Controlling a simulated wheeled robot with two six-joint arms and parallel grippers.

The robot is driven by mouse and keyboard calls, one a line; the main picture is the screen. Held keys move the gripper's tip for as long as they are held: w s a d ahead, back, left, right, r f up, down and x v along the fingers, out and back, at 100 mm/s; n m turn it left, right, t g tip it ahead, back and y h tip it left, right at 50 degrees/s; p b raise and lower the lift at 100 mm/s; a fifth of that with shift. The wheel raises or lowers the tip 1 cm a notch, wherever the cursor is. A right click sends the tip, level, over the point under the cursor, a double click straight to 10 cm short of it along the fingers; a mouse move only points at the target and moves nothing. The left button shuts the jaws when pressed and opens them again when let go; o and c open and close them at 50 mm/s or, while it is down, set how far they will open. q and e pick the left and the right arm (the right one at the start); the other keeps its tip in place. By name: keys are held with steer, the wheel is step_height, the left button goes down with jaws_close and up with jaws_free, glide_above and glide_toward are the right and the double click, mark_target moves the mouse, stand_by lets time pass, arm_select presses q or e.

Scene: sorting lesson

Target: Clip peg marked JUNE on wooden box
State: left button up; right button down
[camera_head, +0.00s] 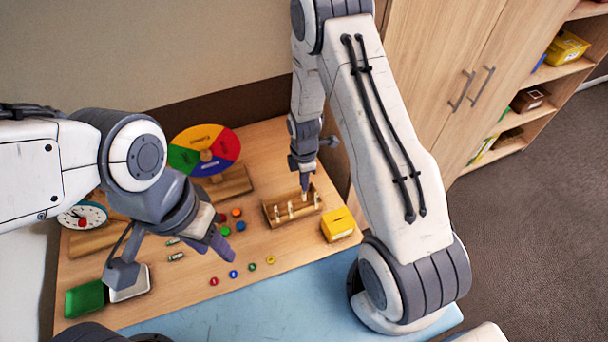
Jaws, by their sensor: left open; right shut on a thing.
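The wooden box (284,221) stands on the table right of centre, with several pale pegs along it. My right gripper (304,188) points down over the box. It is shut on a small pale peg (304,197) at the box's back edge; I cannot tell whether the peg touches the box. No lettering on the pegs is readable, so JUNE cannot be made out. My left gripper (216,247) is open and seems empty, above the table left of the box. Two small pale-green pieces (175,257), perhaps pegs, lie left of it.
A yellow box (338,224) stands just right of the wooden box. A coloured wheel (204,150) stands behind, and a clock (82,216) at left. Small round counters (233,274) lie in front.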

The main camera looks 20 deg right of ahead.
mark_target(304, 196)
steer(key=shift+f+n, duration=0.1)
steer(key=shift+n, duration=0.4)
steer(key=shift+w+f+b, duration=0.1)
steer(key=shift+f+b, duration=1.9)
steer(key=shift+f, duration=0.6)
steer(key=shift+f, duration=0.15)
steer(key=shift+f+b, duration=0.6)
steer(key=shift+b, duration=0.05)
steer(key=shift+f, duration=0.1)
steer(key=shift+f+b, duration=0.6)
steer(key=shift+f, duration=0.1)
